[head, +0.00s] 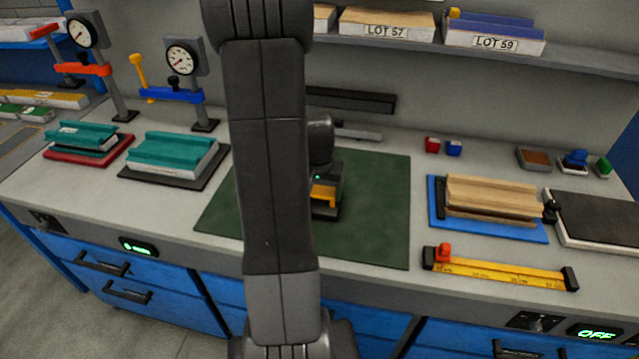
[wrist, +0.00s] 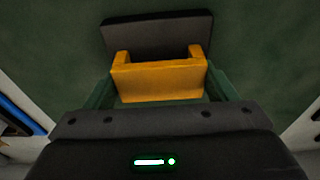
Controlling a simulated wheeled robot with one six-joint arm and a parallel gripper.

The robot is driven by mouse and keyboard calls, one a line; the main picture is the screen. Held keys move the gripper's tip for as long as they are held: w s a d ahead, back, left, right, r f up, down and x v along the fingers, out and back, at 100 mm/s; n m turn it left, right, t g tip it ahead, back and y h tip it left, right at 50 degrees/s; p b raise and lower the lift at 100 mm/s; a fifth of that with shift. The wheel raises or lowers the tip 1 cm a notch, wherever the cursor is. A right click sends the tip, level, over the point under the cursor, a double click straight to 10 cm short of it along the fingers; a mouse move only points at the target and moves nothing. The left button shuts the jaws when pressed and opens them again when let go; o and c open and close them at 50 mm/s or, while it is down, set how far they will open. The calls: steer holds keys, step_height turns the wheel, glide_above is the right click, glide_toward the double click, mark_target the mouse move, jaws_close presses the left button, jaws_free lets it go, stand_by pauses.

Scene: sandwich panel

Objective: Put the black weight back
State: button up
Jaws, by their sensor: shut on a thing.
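The black weight (wrist: 155,32) shows in the wrist view as a dark slab with a yellow-orange U-shaped handle (wrist: 158,82). My gripper (wrist: 160,98) is shut on this handle. In the head view the weight (head: 325,212) shows only in part, with its yellow handle (head: 323,194) beneath my gripper (head: 326,186). It is over the green mat (head: 380,215); I cannot tell whether it touches the mat. My arm hides part of the mat in the head view.
A black bar (head: 350,98) and a grey bar (head: 358,132) are at the back. Wooden strips (head: 490,195) lie on a blue board (head: 505,231) at right. A yellow ruler (head: 500,271) lies near the front edge. Teal parts (head: 172,150) and gauge stands (head: 200,85) stand left.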

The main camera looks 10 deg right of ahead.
stand_by(0.3)
steer(key=o, duration=2)
steer(key=shift+f, duration=0.15)
steer(key=shift+o, duration=0.2)
